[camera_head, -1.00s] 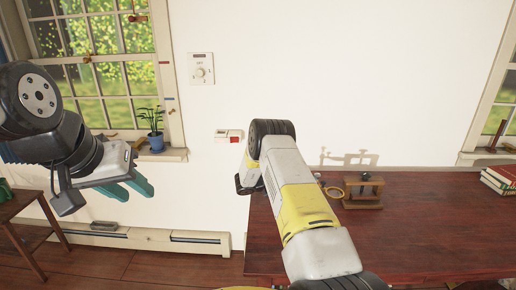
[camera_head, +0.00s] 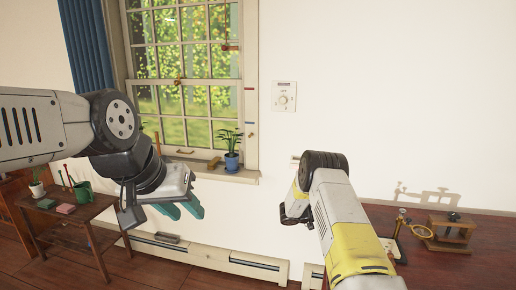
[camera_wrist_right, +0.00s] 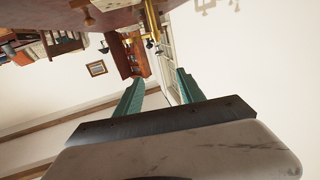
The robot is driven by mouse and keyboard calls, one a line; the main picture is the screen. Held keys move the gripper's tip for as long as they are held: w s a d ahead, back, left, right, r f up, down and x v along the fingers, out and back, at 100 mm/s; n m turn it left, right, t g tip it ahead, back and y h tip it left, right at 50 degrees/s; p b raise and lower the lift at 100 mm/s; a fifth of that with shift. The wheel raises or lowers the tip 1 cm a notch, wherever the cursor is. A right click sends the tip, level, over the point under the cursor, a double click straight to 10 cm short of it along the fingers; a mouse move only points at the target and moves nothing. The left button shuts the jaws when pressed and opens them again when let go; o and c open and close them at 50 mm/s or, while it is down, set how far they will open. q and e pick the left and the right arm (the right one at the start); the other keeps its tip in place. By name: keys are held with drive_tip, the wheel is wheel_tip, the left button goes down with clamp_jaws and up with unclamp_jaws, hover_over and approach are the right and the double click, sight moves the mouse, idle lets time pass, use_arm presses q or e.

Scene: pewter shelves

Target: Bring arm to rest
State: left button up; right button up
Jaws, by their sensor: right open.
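My left gripper (camera_head: 181,211) is at the left of the head view, in front of the wall below the window. Its two teal fingers stand apart with nothing between them. My right arm reaches up from the bottom right of the head view, beside the dark red table, and its fingers are hidden there. In the right wrist view, my right gripper (camera_wrist_right: 160,82) has its teal fingers wide apart and empty.
The dark red table (camera_head: 460,268) at the right carries a small wooden stand (camera_head: 452,232) and a magnifier (camera_head: 421,232). A side table (camera_head: 75,222) at the left holds a green watering can (camera_head: 83,192). A blue potted plant (camera_head: 231,160) stands on the sill.

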drive_tip(key=w+a+r+n+t+y, duration=0.2)
drive_tip(key=w+r+t+y, duration=0.3)
drive_tip(key=r, duration=0.4)
drive_tip(key=w+a+r+n+t+y, duration=0.25)
drive_tip(key=w+r+t, duration=0.4)
drive_tip(key=r, duration=0.35)
drive_tip(key=s+a+r+n+t+y, duration=0.1)
drive_tip(key=s+a+r+n+y, duration=0.25)
drive_tip(key=a+r, duration=0.3)
drive_tip(key=s+a+r+n+t+y, duration=0.2)
drive_tip(key=s+a+r+y, duration=0.1)
drive_tip(key=a+r+y, duration=0.3)
drive_tip(key=s+a+r+n+g+y, duration=0.1)
drive_tip(key=s+a+n+g+y, duration=0.15)
drive_tip(key=s, duration=0.65)
drive_tip(key=s+a+r+n+g+y, duration=0.15)
drive_tip(key=s+a+n, duration=0.25)
drive_tip(key=s, duration=0.6)
drive_tip(key=s+f+n+g, duration=0.1)
drive_tip(key=s+f, duration=0.3)
drive_tip(key=s, duration=0.6)
drive_tip(key=s+d+f+n+g, duration=0.1)
drive_tip(key=s+f+g, duration=0.2)
drive_tip(key=s, duration=0.8)
drive_tip(key=shift+d+f+h, duration=0.3)
drive_tip(key=shift+f+h, duration=0.1)
drive_tip(key=shift+s, duration=0.1)
drive_tip(key=shift+c, duration=1.1)
drive_tip(key=shift+d, duration=0.1)
